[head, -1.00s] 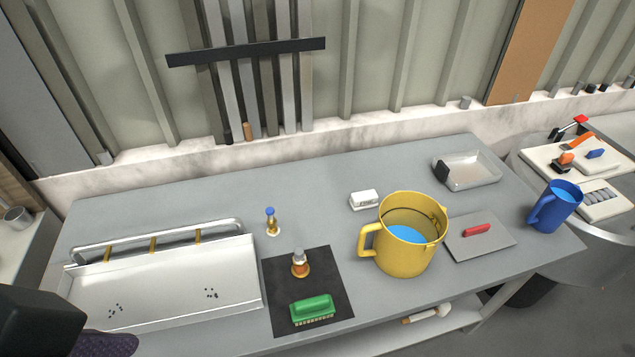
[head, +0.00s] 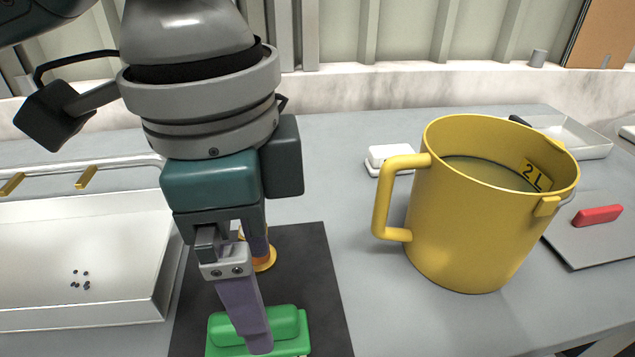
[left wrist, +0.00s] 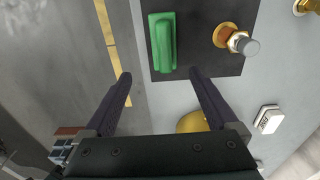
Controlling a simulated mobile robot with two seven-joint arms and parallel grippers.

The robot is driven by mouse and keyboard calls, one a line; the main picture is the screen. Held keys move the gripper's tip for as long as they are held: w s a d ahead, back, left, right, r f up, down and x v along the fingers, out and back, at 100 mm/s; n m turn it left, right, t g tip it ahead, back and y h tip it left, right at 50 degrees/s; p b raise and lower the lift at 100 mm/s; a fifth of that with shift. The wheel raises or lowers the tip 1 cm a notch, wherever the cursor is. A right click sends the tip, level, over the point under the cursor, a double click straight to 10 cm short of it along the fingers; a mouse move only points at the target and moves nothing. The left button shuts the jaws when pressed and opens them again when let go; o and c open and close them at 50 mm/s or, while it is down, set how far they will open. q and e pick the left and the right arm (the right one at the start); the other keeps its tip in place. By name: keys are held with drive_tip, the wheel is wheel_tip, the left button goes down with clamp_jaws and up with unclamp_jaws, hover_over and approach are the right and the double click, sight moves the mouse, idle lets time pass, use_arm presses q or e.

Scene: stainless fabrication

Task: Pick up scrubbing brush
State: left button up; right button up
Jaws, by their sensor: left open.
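The scrubbing brush (head: 285,322) has a green body and pale bristles and lies on the dark mat (head: 310,270) at the bottom of the head view. In the left wrist view the brush (left wrist: 162,42) lies on the mat beyond the fingertips, to the left of a brass fitting. My left gripper (left wrist: 160,76) is open and empty, its two purple fingers spread. In the head view the left gripper (head: 250,335) points down over the brush and hides part of it. The brush is not between the fingers in the wrist view. My right gripper is not in view.
A brass fitting (head: 264,257) stands on the mat behind the brush, partly hidden by my gripper. A large yellow jug (head: 465,225) stands to the right. A white tray (head: 60,235) with dark bits lies left.

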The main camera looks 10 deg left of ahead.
sight(288, 324)
use_arm(q)
drive_tip(key=shift+w+a+f, duration=0.25)
drive_tip(key=shift+w+f, duration=0.2)
drive_tip(key=shift+f, duration=0.25)
drive_tip(key=shift+w+f+b, duration=0.1)
drive_tip(key=shift+f+b, duration=0.2)
drive_tip(key=shift+b, duration=0.05)
wheel_tip(288, 324, down, 4)
drive_tip(key=shift+a, duration=0.15)
drive_tip(key=f, duration=0.1)
drive_tip(key=f+b, duration=0.1)
drive_tip(key=f, duration=0.2)
drive_tip(key=shift+s+a+f, duration=0.3)
drive_tip(key=shift+s+a, duration=0.05)
drive_tip(key=shift+a, duration=0.05)
drive_tip(key=shift+f, duration=0.25)
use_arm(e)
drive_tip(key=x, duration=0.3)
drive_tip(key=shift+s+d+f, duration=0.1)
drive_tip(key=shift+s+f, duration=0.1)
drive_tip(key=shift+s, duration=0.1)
use_arm(q)
drive_tip(key=shift+c, duration=0.3)
clamp_jaws()
